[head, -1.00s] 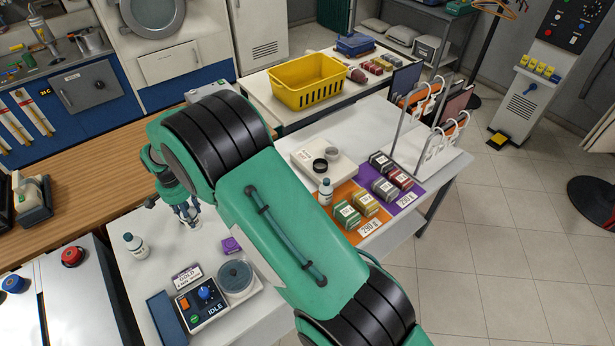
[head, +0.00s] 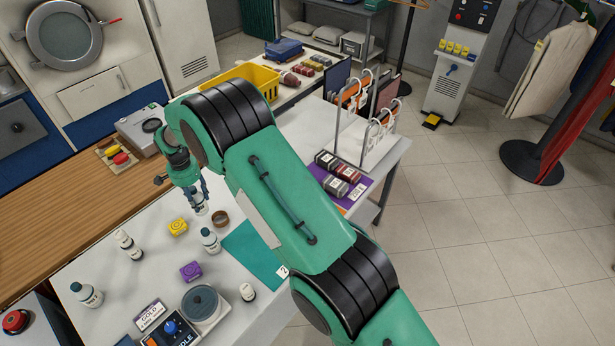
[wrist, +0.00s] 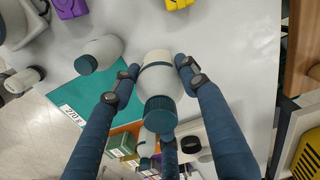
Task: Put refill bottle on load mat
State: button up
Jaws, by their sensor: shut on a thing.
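My gripper (head: 199,196) is shut on a pale bottle with a teal cap, which I take to be the refill bottle (wrist: 160,68). In the wrist view the fingers (wrist: 158,78) close on both sides of it, and the cap points toward the bottom of the picture. In the head view only a little of the bottle (head: 200,208) shows under the fingers, over the white table. A teal mat (head: 252,250) lies to the right of the gripper, with a partly hidden number tag; it also shows in the wrist view (wrist: 82,88).
A similar teal-capped bottle (head: 210,241) stands at the mat's left edge. A purple mat (head: 357,190) bears several blocks. The teal mat's visible part is bare.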

jog(key=w+d+m, duration=0.3)
jog(key=w+d, duration=0.4)
jog(key=d, duration=0.3)
jog(key=w+d+m, duration=0.3)
jog(key=w+d, duration=0.4)
jog(key=d, duration=0.4)
jog(key=w+d+m, duration=0.3)
jog(key=w+d, duration=0.1)
jog(key=d, duration=0.9)
jog(key=w+d+m, duration=0.3)
jog(key=w+d, duration=0.1)
jog(key=d, duration=1)
jog(key=shift+r+m, duration=0.2)
jog(key=shift+m, duration=0.1)
jog(key=shift+a, duration=0.1)
notch_tip(320, 180, down, 6)
jog(key=shift+f, duration=0.15)
jog(key=shift+f, duration=1.85)
jog(key=shift+f, duration=0.1)
